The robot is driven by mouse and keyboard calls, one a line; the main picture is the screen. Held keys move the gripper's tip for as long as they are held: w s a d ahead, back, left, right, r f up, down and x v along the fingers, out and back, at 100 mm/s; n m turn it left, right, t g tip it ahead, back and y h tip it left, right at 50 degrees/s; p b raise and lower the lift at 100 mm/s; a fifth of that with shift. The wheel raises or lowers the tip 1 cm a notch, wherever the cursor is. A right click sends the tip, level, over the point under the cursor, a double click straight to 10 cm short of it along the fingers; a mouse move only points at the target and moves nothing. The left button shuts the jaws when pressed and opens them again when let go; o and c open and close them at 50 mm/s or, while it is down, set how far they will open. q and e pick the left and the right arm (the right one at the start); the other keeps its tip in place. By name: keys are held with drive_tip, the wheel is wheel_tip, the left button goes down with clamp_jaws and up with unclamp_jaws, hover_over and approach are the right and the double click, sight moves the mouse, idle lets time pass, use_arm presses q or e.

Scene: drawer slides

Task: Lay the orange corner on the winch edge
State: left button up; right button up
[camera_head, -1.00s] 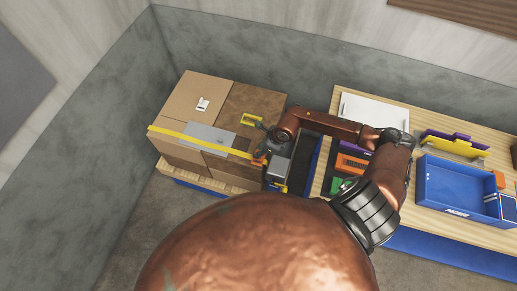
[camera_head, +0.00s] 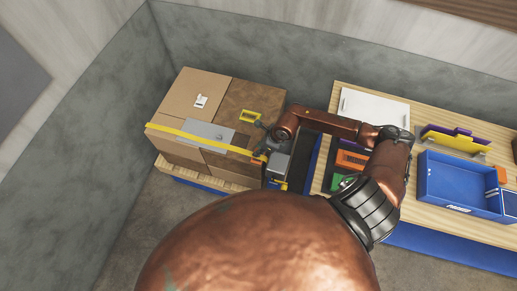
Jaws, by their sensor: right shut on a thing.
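A small orange piece (camera_head: 258,158), which looks like the orange corner, is at the front right top edge of the cartons (camera_head: 257,97), by the right end of a yellow strap (camera_head: 185,135). My right gripper (camera_head: 264,148) is shut on it. The gripper and its small size hide most of its shape, and I cannot tell whether it touches the carton edge. A grey boxy part (camera_head: 279,164) stands just right of it; I cannot tell whether this is the winch or part of my arm. My left gripper is not in view.
A yellow frame-like piece (camera_head: 250,116) and a grey plate (camera_head: 208,134) lie on the cartons. On the right, a wooden bench (camera_head: 325,178) holds a blue tray (camera_head: 458,184), a white panel (camera_head: 373,108) and coloured parts. My right arm spans the gap between.

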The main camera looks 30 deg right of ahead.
drive_tip(key=shift+f, duration=0.15)
drive_tip(key=o, duration=0.9)
drive_tip(key=v, duration=1.2)
